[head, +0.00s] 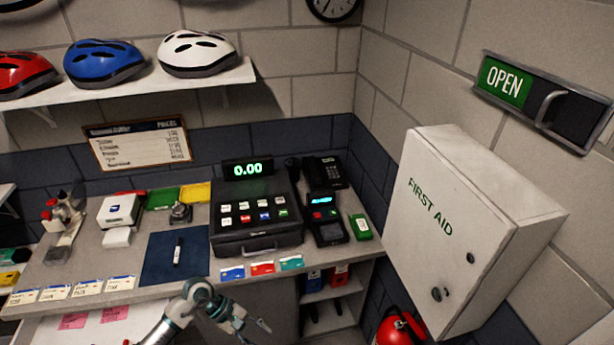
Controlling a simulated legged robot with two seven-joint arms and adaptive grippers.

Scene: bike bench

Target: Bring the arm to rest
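My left arm comes in at the bottom, left of the middle, and bends to the right at a grey and teal joint. My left gripper (256,331) hangs in front of the counter (345,258), below its front edge. Its fingers look spread apart, with nothing seen between them. It looks apart from the counter and the things on it. My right gripper is not in view.
A cash register (257,222), a card terminal (326,219) and a blue mat (160,259) with a marker are on the counter. Coloured cards lie along its front edge. A first aid cabinet (455,225) and a fire extinguisher (400,328) are at the right.

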